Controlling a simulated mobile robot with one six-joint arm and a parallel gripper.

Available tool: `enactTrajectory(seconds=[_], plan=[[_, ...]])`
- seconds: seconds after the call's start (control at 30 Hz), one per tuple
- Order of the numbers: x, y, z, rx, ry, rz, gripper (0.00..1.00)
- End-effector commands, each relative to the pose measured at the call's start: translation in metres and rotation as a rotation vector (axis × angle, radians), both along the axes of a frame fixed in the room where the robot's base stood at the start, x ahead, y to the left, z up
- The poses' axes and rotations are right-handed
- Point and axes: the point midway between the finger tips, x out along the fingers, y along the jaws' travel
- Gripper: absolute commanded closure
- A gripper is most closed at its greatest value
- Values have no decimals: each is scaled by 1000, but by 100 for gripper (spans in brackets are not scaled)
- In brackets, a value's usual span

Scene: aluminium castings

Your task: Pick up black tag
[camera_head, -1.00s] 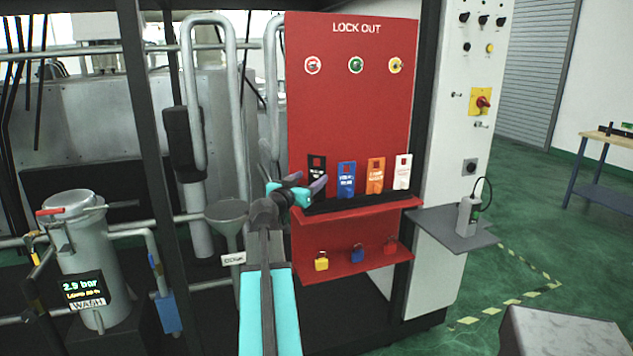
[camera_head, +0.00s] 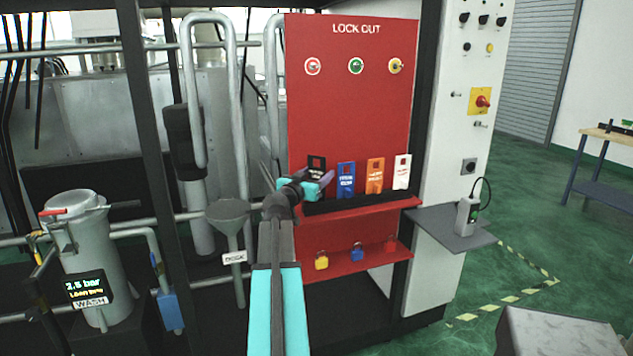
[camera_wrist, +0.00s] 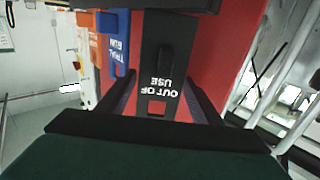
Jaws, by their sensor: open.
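The black tag (camera_head: 316,163) stands at the left end of the row on the upper shelf of the red lock-out board. In the wrist view the black tag (camera_wrist: 168,60) reads "OUT OF USE", upside down. My gripper (camera_head: 322,181) is at the tag's lower part in the head view and partly hides it. In the wrist view my gripper (camera_wrist: 165,88) is open, with one dark finger on each side of the tag. I cannot tell whether either finger touches it.
Blue (camera_head: 346,180), orange (camera_head: 375,176) and white (camera_head: 402,172) tags stand to the right on the same shelf (camera_head: 385,207). Several padlocks, one of them yellow (camera_head: 321,262), are on the lower shelf (camera_head: 340,275). A grey funnel (camera_head: 228,212) and pipes stand to the left.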

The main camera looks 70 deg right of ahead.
Motion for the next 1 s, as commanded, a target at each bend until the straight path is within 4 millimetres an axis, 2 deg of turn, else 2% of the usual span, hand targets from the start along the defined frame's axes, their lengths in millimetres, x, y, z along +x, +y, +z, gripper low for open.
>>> enactTrajectory(seconds=[0.33, 0.5, 0.57, 1.0], plan=[[0, 0, 0, 0, 0, 0, 42], [0, 0, 0, 0, 0, 0, 71], [0, 0, 0, 0, 0, 0, 76], [-1, 2, 3, 0, -1, 0, 77]])
